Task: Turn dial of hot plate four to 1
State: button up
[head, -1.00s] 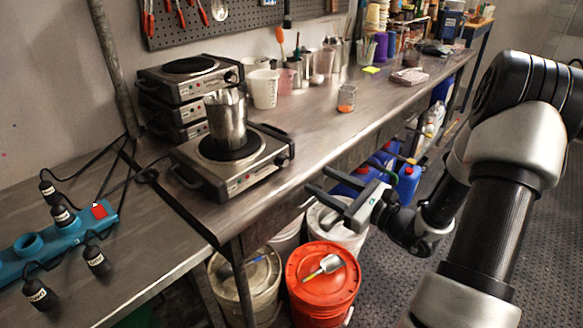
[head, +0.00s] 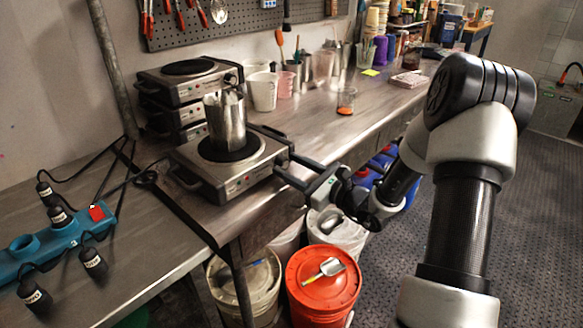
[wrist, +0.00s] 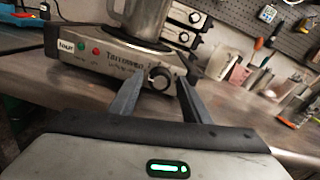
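Hot plate four (head: 228,165) is the single plate at the table's front edge; the wrist view shows its front panel (wrist: 95,48) with a label I read as "four". A metal pitcher (head: 226,122) stands on its burner. Its black dial (wrist: 159,78) shows in the wrist view between the tips of my gripper (wrist: 156,95). The fingers are apart, one on each side of the dial; I cannot tell whether they touch it. In the head view my gripper (head: 283,170) is at the plate's right front corner and hides the dial. The dial's setting is too small to read.
A stack of hot plates (head: 190,85) stands behind at the left. A blue power strip (head: 55,240) with several labelled plugs lies on the lower left table. Beakers (head: 264,90) stand behind. An orange-lidded bucket (head: 323,278) and a cream bucket (head: 245,285) stand below.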

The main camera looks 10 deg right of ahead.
jog(key=c, duration=0.8)
jog(key=shift+c, duration=0.2)
jog(key=shift+r+p, duration=0.1)
jog(key=shift+p, duration=0.25)
jog(key=m+p, duration=0.3)
jog(key=shift+d+r+m, duration=0.1)
jog(key=shift+m, duration=0.2)
jog(key=shift+f+m+p, duration=0.2)
jog(key=shift+m+p, duration=1.4)
jog(key=o, duration=1)
jog(key=shift+o, duration=0.2)
